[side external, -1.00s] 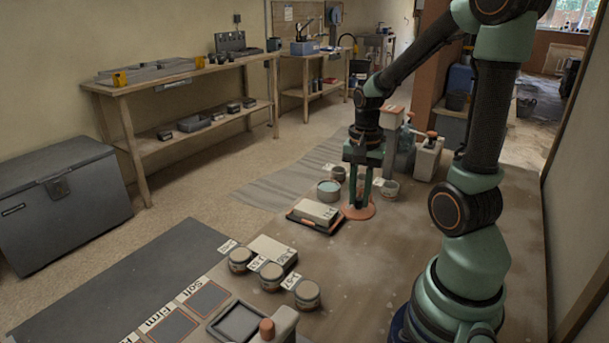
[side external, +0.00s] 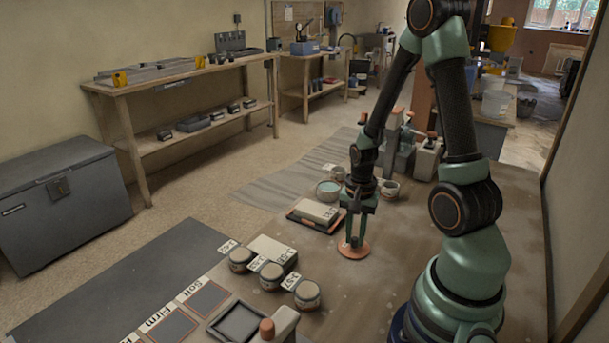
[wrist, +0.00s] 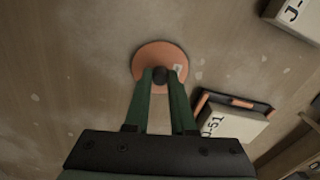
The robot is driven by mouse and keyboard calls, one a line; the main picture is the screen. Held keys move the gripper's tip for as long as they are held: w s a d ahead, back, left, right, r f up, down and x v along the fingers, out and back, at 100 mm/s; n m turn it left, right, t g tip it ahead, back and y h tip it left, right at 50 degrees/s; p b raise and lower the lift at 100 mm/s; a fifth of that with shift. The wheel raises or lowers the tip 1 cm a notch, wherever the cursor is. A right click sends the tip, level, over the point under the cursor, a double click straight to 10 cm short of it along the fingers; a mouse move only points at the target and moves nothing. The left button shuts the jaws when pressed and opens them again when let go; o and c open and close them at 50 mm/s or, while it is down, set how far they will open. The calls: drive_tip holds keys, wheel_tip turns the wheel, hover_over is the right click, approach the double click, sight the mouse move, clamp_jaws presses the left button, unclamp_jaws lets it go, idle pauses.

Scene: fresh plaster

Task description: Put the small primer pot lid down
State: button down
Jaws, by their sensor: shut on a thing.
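The small primer pot lid is an orange disc (side external: 353,252) with a dark knob, over the bare work surface right of the black tray. In the wrist view the lid (wrist: 150,52) lies flat ahead of my fingers, with a small pale tag on it. My gripper (side external: 354,241) points down and is shut on the lid's knob; the two green fingers (wrist: 160,75) pinch it from both sides. I cannot tell whether the lid touches the surface. An open pot with teal contents (side external: 328,190) stands behind, and a small pot (side external: 391,190) stands right of it.
A black tray with orange handles (side external: 297,219) holds a pale labelled block (side external: 318,211). Several lidded pots (side external: 271,277) stand at the front left, near a pale box (side external: 272,249). The surface in front of the lid is clear.

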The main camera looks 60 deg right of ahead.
sight(354, 238)
drive_tip(key=c, duration=0.8)
unclamp_jaws()
drive_tip(key=shift+f, duration=0.1)
drive_tip(key=shift+o, duration=0.2)
wheel_tip(354, 238, up, 12)
drive_tip(key=w+a+r+n+t, duration=0.2)
drive_tip(key=a+r+n, duration=0.3)
drive_tip(key=a+n, duration=0.3)
drive_tip(key=w+a+r+n+t, duration=0.2)
drive_tip(key=a+r+n+t, duration=0.1)
drive_tip(key=a+r+n, duration=0.3)
drive_tip(key=a+n, duration=0.1)
drive_tip(key=a, duration=0.1)
drive_tip(key=shift+a+r+n+t, duration=0.25)
drive_tip(key=shift+a+n+t, duration=0.05)
drive_tip(key=shift+n, duration=0.1)
